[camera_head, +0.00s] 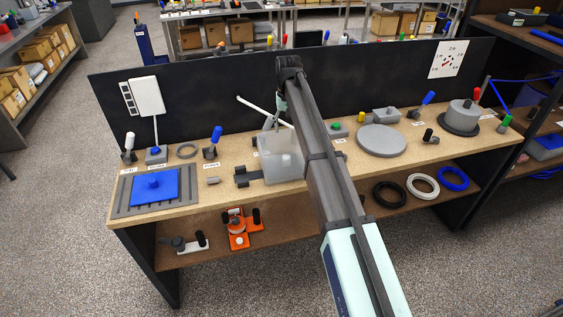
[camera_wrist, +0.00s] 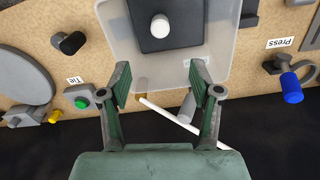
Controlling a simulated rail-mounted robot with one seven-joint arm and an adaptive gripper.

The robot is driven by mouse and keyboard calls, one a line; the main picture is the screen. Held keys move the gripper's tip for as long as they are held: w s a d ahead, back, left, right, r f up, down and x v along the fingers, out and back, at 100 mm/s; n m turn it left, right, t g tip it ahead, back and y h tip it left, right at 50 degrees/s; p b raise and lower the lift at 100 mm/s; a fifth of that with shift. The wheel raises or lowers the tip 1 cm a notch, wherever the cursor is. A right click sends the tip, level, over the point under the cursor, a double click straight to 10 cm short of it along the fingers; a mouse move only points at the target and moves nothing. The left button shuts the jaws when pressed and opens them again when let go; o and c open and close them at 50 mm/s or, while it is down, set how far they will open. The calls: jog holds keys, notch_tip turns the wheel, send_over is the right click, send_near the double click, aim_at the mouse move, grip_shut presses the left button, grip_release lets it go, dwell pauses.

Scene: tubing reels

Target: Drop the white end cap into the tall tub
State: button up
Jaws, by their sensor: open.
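A clear, translucent tub (camera_head: 280,170) stands near the middle of the bench; its rim and floor also show in the wrist view (camera_wrist: 222,60). In the wrist view a small white round-topped piece (camera_wrist: 160,26) shows within the tub's outline, over a dark square block (camera_wrist: 185,36). It may be the white end cap; I cannot tell whether it is loose or fixed. My gripper (camera_wrist: 160,82) is open with nothing between its fingers, over the tub's edge. In the head view the gripper is partly hidden behind my arm.
A thin white rod (camera_wrist: 180,122) slants beneath my gripper beside a grey cylinder (camera_wrist: 187,105). A green button (camera_wrist: 82,102) and a blue-handled lever (camera_wrist: 291,88) flank it. A black back panel (camera_head: 190,90) rises behind the bench. A grey round disc (camera_head: 382,140) lies right of my arm.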

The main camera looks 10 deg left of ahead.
notch_tip(320, 180, up, 6)
jog(key=shift+r, duration=0.15)
dwell(0.6)
